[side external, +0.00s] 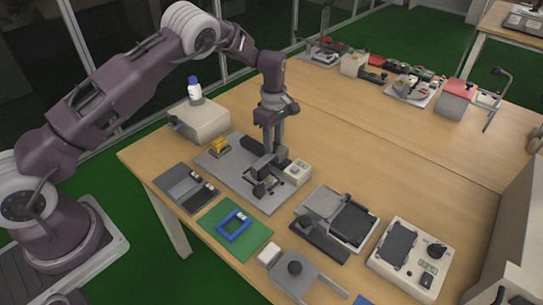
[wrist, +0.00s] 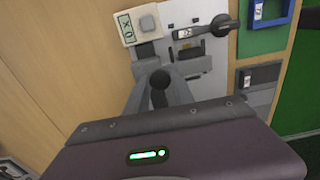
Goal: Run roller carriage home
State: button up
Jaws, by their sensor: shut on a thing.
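The roller device is a grey base plate (side external: 228,168) on the wooden table, with a dark roller (side external: 250,145) and a yellow block (side external: 219,146) on it. My gripper (side external: 270,150) points down over the middle of the plate, and its fingers are shut low at the carriage area. In the wrist view my gripper (wrist: 159,98) closes around a black rounded knob (wrist: 159,78), which seems to belong to the carriage. Below the knob, the gripper body hides most of the device. A black lever (wrist: 208,29) lies beyond on the plate.
A small white box with a display (side external: 298,172) stands at the plate's right edge. A green mat with a blue frame (side external: 236,226), a grey tray fixture (side external: 337,220) and a white instrument (side external: 411,258) lie nearby. A bottle (side external: 195,88) stands on a box behind.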

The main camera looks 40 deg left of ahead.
jog(key=a, duration=1.2)
jog(key=shift+a, duration=0.2)
jog(key=o, duration=0.7)
jog(key=shift+d, duration=0.1)
notch_tip(320, 180, up, 5)
jog(key=shift+r, duration=0.1)
